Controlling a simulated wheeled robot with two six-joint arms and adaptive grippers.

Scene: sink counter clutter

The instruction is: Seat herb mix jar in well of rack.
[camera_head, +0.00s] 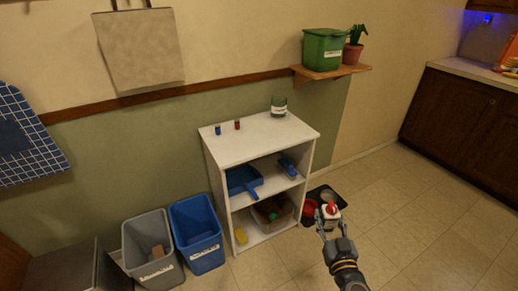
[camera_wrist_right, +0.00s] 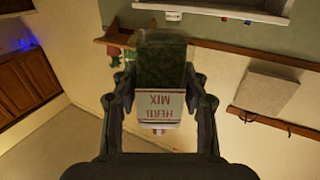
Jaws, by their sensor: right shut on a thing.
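The herb mix jar (camera_head: 330,210) shows a red lid and a white label in the head view, over the floor to the right of the white shelf unit. In the wrist view the jar (camera_wrist_right: 160,65) has dark green contents, and its "HERB MIX" label reads upside down. My right gripper (camera_head: 330,220) is shut on the jar, one finger on each side. I cannot make out a rack with wells in either view. My left gripper is not in view.
A white shelf unit (camera_head: 240,144) bears two small bottles and a glass jar (camera_head: 279,107) on top, with free room between. Grey (camera_head: 135,242) and blue (camera_head: 202,255) bins stand at left.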

